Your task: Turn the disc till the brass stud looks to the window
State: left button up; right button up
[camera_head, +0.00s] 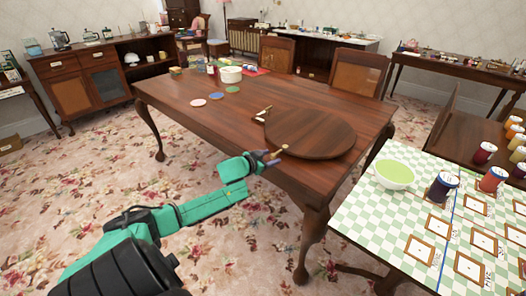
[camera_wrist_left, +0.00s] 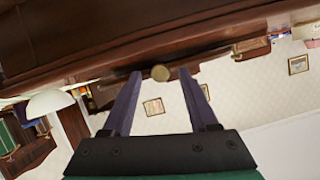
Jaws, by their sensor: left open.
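A dark wooden disc (camera_head: 312,132) lies flat on the right part of the dark wooden table (camera_head: 200,112). The brass stud (camera_head: 285,147) is at the disc's near-left edge, facing my left arm. My left gripper (camera_head: 272,156) is open at the table's near edge, its fingers pointing at the stud. In the left wrist view the stud (camera_wrist_left: 160,73) appears between the two open fingertips, level with them; I cannot tell if they touch it. The disc's dark wood also fills part of the top there. No window shows in either view. My right gripper is not in view.
A small light wooden piece (camera_head: 263,114) lies beside the disc's left edge. Coloured round mats (camera_head: 215,96) and a white pot (camera_head: 230,74) are at the far left. A checkered table (camera_head: 370,207) with a green bowl (camera_head: 395,175) stands close on the right.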

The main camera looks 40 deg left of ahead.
pick_arm(q)
jog(key=p+v, duration=0.4)
jog(key=v, duration=1)
jog(key=shift+s, duration=0.15)
jog(key=s+a+f+n+g+y, duration=0.1)
jog(key=s+f+g, duration=0.1)
jog(key=s+f, duration=0.5)
jog(key=s+a+f+g+p, duration=0.1)
jog(key=s+a+f+g, duration=0.1)
jog(key=f, duration=0.8)
jog(key=s+a+f+n+g+y, duration=0.1)
jog(key=s+f+g, duration=0.1)
jog(key=s+f, duration=0.5)
jog(key=s+d+f+m+g+h, duration=0.1)
jog(key=s+d+f+g, duration=0.2)
jog(key=s+d+f, duration=0.5)
jog(key=s+d+f+m+g+h, duration=0.2)
jog(key=s+d+f+g, duration=0.1)
jog(key=s+d+f, duration=0.6)
jog(key=d+f+p, duration=0.1)
jog(key=d+f, duration=0.3)
jog(key=d, duration=0.2)
jog(key=shift+s+g, duration=0.25)
jog(key=shift+g, duration=0.05)
jog(key=shift+r, duration=0.1)
